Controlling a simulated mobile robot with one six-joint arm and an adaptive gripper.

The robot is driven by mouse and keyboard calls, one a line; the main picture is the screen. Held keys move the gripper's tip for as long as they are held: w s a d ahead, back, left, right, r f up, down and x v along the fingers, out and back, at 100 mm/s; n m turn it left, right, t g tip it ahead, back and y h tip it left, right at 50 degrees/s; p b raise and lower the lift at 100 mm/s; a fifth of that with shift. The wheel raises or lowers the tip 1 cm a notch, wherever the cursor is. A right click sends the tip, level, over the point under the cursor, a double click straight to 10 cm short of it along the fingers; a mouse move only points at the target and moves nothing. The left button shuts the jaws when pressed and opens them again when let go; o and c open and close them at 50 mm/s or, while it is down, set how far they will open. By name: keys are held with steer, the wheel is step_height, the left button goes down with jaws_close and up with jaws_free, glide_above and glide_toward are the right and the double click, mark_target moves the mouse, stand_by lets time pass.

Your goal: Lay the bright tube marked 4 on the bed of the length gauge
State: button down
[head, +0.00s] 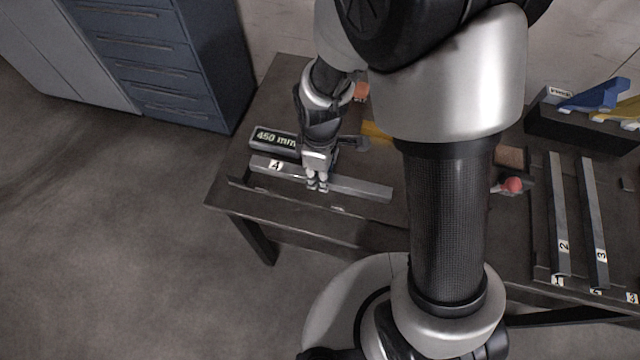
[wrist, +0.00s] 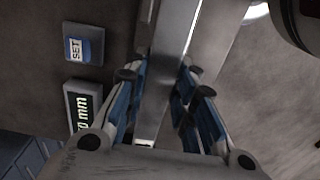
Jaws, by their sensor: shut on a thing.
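The bright square tube marked 4 (head: 360,187) lies level across the left table, with its label near its left end. My gripper (head: 317,185) is shut on it near mid-length, coming from above. In the wrist view the tube (wrist: 214,40) runs up between the blue-padded fingers of my gripper (wrist: 165,82). The length gauge's display (head: 275,139) reads 450 mm and stands just behind the tube's left part. The gauge's bed is mostly hidden under the tube and gripper; I cannot tell whether the tube touches it.
A SET button (wrist: 83,46) is beside the display in the wrist view. Tubes marked 2 (head: 559,215) and 3 (head: 594,220) lie on a rack at right. A dark bin (head: 560,130) holds blue and yellow pieces. A blue drawer cabinet (head: 165,60) stands behind left.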

steer(key=shift+f+b, duration=0.85)
steer(key=shift+f, duration=1.9)
steer(key=shift+f, duration=0.2)
steer(key=c, duration=1.3)
jaws_free()
step_height(320, 180, up, 13)
steer(key=p, duration=0.4)
steer(key=shift+f, duration=0.2)
